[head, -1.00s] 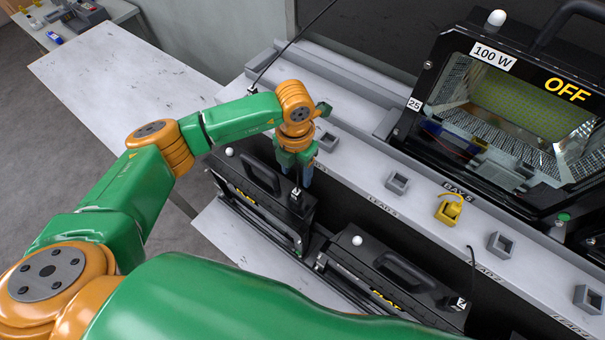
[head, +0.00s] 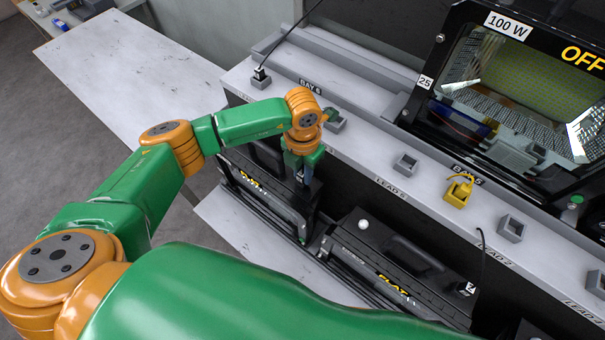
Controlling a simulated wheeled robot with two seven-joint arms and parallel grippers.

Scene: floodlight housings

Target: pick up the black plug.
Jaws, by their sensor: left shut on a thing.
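My left gripper (head: 301,172) points down over the right end of the left "FLAT" housing (head: 262,193), in front of the bench edge. I cannot tell whether the plug is clear of the housing. Another black plug (head: 260,73) with a cable stands in a grey holder at the far left of the bench. A third dark plug with a cable (head: 466,288) is at the right end of the nearer "FLAT" housing. My right gripper is not in view.
The grey bench (head: 375,164) carries several square holders, including an empty one (head: 405,163). A yellow plug (head: 459,192) sits in another. A large floodlight (head: 520,85) reading "OFF" stands behind. A pale table (head: 130,75) at left is clear.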

